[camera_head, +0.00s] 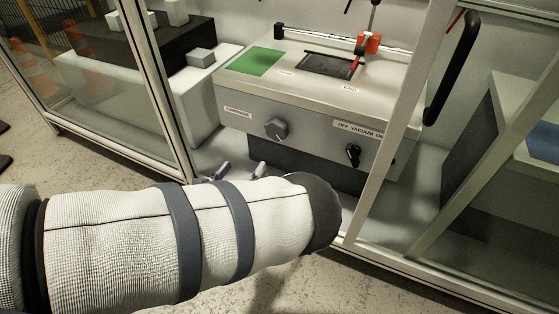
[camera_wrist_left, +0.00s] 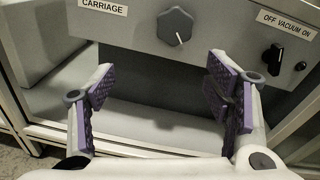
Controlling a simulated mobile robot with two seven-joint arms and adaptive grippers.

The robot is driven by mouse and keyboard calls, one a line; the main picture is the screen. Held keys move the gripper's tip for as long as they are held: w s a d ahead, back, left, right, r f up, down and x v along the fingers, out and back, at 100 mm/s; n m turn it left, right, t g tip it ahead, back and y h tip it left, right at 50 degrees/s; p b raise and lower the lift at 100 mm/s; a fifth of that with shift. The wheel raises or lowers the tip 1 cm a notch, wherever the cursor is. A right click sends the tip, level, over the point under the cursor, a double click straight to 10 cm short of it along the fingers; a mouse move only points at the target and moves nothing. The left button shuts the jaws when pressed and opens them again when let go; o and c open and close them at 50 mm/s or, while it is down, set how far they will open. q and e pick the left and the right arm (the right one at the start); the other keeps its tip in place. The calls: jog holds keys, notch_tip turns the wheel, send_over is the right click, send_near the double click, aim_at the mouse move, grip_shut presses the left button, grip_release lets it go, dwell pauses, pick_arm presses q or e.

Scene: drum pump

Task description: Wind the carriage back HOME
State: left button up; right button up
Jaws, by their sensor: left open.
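The carriage knob (camera_head: 276,129) is a grey lobed knob on the front panel of a metal box, beside the CARRIAGE label. It also shows in the left wrist view (camera_wrist_left: 175,26), its pale mark pointing down. The orange carriage (camera_head: 368,42) sits towards the right of the rail on top, above a label that seems to read END. A green pad (camera_head: 256,62) lies at the top's left. My left gripper (camera_wrist_left: 160,100) is open and empty, below and in front of the knob, apart from it. In the head view my forearm hides most of it. My right gripper is out of view.
A black vacuum switch (camera_head: 353,154) sits right of the knob, under an OFF VACUUM ON label. Framed glass panels (camera_head: 120,90) flank the opening at left and right. A black door handle (camera_head: 452,70) is at right. The space before the panel is clear.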

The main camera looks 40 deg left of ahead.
aim_at(275, 134)
pick_arm(q)
jog(key=shift+m+t+h, duration=0.3)
jog(key=shift+m+t, duration=0.2)
jog(key=shift+m, duration=0.3)
jog(key=b+x, duration=0.1)
jog(key=x, duration=0.3)
jog(key=b+x, duration=0.1)
jog(key=x, duration=0.3)
jog(key=d+r+b+x, duration=0.1)
jog(key=x, duration=0.4)
jog(key=shift+w+d, duration=0.1)
jog(key=shift+w, duration=0.1)
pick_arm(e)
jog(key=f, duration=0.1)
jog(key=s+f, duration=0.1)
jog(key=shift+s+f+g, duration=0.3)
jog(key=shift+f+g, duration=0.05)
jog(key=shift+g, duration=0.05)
pick_arm(q)
jog(key=shift+c, duration=0.2)
jog(key=c, duration=1.1)
